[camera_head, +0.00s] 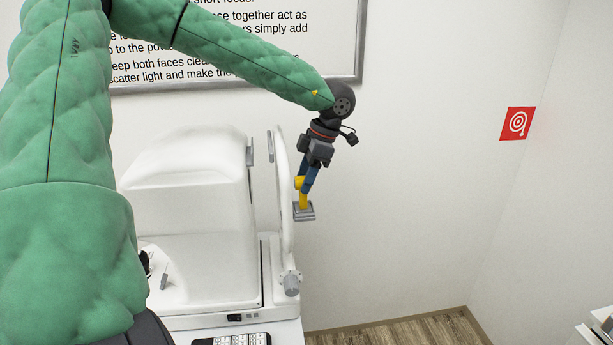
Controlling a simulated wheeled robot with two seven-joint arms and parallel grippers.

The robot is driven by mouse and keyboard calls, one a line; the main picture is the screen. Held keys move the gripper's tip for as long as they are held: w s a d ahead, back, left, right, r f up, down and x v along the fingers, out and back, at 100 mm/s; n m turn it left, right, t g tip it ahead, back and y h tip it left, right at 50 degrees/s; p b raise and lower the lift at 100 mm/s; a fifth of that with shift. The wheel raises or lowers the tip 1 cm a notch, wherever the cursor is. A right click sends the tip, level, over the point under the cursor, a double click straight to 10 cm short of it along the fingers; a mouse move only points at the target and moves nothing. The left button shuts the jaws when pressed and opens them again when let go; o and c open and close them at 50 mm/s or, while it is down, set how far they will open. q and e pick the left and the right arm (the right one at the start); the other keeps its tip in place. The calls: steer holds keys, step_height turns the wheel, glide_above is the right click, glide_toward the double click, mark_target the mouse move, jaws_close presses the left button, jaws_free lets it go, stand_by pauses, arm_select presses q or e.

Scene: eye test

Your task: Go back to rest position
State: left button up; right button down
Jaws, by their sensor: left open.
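My left arm, in a green padded cover, comes in from the left and reaches across the top of the head view. My left gripper (304,208) hangs downward at its end, with blue and yellow parts and a grey pad at the tip. It is open, and I see nothing held in it. It appears beside the upright white frame of the white eye-test machine (196,185); whether it touches the frame I cannot tell. My right gripper is not in view.
A framed text board (240,45) hangs on the wall behind my arm. A keypad (240,340) lies at the bottom edge, in front of the machine.

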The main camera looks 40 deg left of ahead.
arm_select(q)
steer(key=c, duration=0.7)
steer(key=shift+r, duration=0.1)
steer(key=shift+c, duration=0.2)
steer(key=shift+r+p, duration=0.3)
steer(key=shift+r, duration=1.65)
